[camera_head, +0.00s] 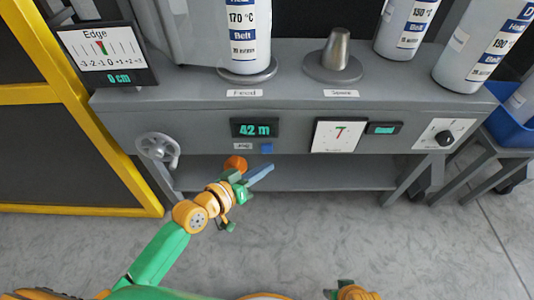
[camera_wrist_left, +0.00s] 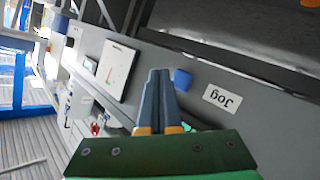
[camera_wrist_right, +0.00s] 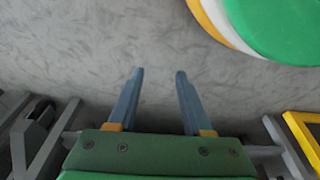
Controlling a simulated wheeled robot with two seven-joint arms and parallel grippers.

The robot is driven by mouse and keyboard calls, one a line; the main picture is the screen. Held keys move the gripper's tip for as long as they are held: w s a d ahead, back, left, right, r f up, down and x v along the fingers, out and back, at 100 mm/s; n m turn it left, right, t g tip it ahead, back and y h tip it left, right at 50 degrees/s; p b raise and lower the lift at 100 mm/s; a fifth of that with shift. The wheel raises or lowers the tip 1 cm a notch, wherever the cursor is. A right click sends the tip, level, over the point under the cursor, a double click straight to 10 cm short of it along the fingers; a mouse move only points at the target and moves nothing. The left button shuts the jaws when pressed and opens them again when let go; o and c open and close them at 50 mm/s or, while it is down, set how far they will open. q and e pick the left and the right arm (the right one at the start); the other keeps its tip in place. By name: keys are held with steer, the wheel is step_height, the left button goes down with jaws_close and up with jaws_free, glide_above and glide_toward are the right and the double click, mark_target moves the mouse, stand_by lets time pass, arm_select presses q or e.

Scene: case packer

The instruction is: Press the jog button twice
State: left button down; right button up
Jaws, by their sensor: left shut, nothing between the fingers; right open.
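The jog button is a small blue square (camera_head: 266,148) on the grey machine front, right of its white label and below the green "42 m" display (camera_head: 255,128). In the left wrist view the blue button (camera_wrist_left: 183,79) stands beside the "Jog" label (camera_wrist_left: 222,97). My left gripper (camera_head: 268,168) is shut and empty, its fingertips a little below and in front of the button in the head view. In the left wrist view the fingertips (camera_wrist_left: 159,72) appear just beside the button; I cannot tell whether they touch it. My right gripper (camera_wrist_right: 158,72) is open and empty over bare floor.
A handwheel (camera_head: 158,147) is left of the display. A dial panel (camera_head: 338,135) and a knob panel (camera_head: 444,134) are to the right. Printed rolls (camera_head: 243,35) and a metal cone (camera_head: 336,52) stand on top. A yellow frame (camera_head: 128,175) borders the left side.

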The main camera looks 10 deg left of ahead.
mark_target(272, 151)
arm_select(q)
steer(key=shift+w+a+b, duration=0.2)
steer(key=shift+w+b, duration=0.1)
steer(key=shift+w, duration=0.9)
arm_select(e)
steer(key=shift+w+r, duration=0.25)
steer(key=shift+r, duration=0.3)
steer(key=shift+w+r, duration=0.2)
steer(key=shift+r, duration=0.3)
arm_select(q)
steer(key=shift+w, duration=0.1)
steer(key=shift+w, duration=0.35)
arm_select(e)
steer(key=shift+f, duration=0.15)
arm_select(q)
steer(key=shift+w+a+b, duration=0.15)
steer(key=shift+w+b, duration=0.2)
steer(key=shift+w, duration=0.1)
arm_select(e)
steer(key=shift+f, duration=0.2)
arm_select(q)
steer(key=shift+s+r, duration=0.1)
arm_select(e)
steer(key=shift+r, duration=0.1)
arm_select(q)
steer(key=shift+s+p, duration=0.7)
steer(key=shift+s, duration=0.1)
arm_select(e)
steer(key=shift+r, duration=0.6)
